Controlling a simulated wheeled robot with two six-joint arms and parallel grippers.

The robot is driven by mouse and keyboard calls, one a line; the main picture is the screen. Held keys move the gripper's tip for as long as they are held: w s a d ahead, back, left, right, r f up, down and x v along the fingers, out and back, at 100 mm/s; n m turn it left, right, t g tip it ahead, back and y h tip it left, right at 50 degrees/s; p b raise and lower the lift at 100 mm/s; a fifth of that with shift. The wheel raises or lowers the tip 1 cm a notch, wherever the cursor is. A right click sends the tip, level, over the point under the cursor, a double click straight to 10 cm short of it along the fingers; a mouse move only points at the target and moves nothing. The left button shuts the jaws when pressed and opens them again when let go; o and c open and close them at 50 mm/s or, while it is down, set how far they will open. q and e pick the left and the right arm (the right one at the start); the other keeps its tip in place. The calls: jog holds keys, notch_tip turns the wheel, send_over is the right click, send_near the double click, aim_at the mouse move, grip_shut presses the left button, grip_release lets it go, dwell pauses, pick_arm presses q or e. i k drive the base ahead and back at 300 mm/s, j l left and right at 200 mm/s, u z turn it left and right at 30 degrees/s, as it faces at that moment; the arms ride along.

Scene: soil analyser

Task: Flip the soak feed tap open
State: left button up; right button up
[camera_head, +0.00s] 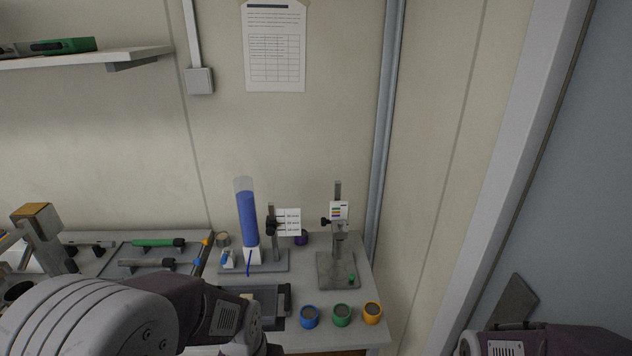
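A tall clear column of blue liquid (248,220) stands upright on a grey stand base at the back of the bench. At its white foot is a thin blue lever-like part (249,264), pointing down and slightly tilted. A small blue-and-white item (228,259) sits just left of the foot. I cannot tell for certain which of these is the soak feed tap, or its setting. My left arm crosses the lower left, in front of the bench, and my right arm shows at the lower right edge. Neither gripper shows in this view.
A second stand (338,269) with a coloured card is right of the column. Blue (309,317), green (341,316) and orange (372,313) ringed cups line the front right. A dark tray (283,300) lies before the column. Green-handled tools (152,243) lie left.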

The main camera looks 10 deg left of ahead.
aim_at(226, 250)
jog(key=i+j+z, duration=0.25)
jog(key=j, duration=0.35)
jog(key=i+j+z, duration=0.25)
jog(key=j, duration=0.45)
jog(key=i, duration=0.1)
